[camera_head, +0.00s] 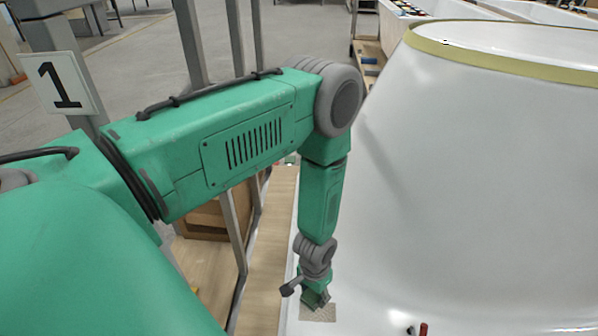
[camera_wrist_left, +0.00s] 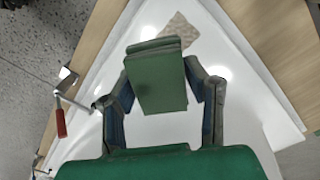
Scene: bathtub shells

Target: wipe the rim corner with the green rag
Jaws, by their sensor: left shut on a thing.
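The green rag (camera_wrist_left: 158,82) is a folded block in the left wrist view. My left gripper (camera_head: 314,291) is shut on it, with one finger on each side. In the head view the gripper points down at the white rim corner (camera_head: 298,324) of the bathtub shell (camera_head: 480,180). A beige, speckled patch (camera_wrist_left: 180,33) lies on the corner just beyond the rag; it also shows beside the gripper in the head view (camera_head: 320,312). I cannot tell whether the rag touches the surface. My right gripper is not in view.
A red-handled tool (camera_wrist_left: 60,122) shows at the left of the wrist view. Wooden boards (camera_head: 268,240) and metal posts stand left of the shell. A yellow band (camera_head: 490,62) edges the shell's top. A sign with "1" (camera_head: 62,84) stands at the left.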

